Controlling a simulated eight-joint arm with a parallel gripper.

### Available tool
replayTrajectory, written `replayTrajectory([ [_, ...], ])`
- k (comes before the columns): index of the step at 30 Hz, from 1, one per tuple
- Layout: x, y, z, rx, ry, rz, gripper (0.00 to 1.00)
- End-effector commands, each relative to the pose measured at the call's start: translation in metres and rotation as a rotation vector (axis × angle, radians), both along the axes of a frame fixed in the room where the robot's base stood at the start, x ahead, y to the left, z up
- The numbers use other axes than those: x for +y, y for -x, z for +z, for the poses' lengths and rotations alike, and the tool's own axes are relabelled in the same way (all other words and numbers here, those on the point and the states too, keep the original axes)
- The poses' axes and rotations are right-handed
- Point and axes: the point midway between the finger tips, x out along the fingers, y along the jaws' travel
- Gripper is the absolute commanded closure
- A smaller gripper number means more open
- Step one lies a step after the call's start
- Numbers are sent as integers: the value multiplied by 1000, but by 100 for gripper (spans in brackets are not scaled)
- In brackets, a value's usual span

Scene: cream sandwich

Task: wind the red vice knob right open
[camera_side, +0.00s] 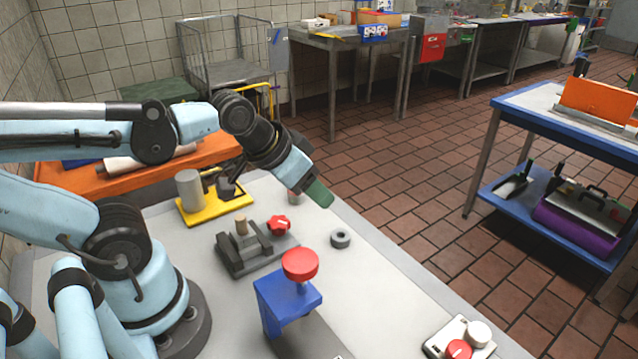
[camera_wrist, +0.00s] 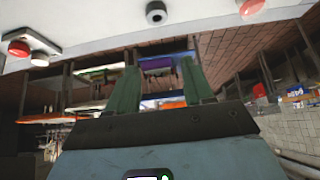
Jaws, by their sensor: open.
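A dark grey vice (camera_side: 243,254) sits on the pale table, with a small tan peg (camera_side: 241,226) standing at it. Its red lobed knob (camera_side: 278,225) is at its far right end. My gripper (camera_side: 320,194) is above the table, up and to the right of the knob in the side view, apart from it. In the wrist view, the two green fingers of my gripper (camera_wrist: 160,82) are spread with nothing between them. A red round thing (camera_wrist: 250,7) is cut off at that view's top edge; I cannot tell whether it is the vice knob.
A blue stand with a red round top (camera_side: 300,264) is in front of the vice. A panel with red and white knobs (camera_side: 460,341) is at the front right. A yellow-based fixture (camera_side: 215,206) stands behind. Table between ring and panel is clear.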

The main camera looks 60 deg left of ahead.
Motion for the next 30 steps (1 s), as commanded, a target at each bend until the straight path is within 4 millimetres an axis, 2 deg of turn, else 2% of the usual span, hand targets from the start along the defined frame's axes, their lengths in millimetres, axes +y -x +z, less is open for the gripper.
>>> replayTrajectory([
  [7, 0, 0, 0, 0, 0, 0, 49],
  [9, 0, 0, 0, 3, -3, -3, 42],
  [14, 12, 1, 1, 83, -73, -73, 42],
  [19, 38, 6, 5, 289, -200, -291, 42],
  [24, 62, 14, 9, 474, -250, -543, 42],
  [30, 75, 21, 13, 577, -245, -729, 42],
])
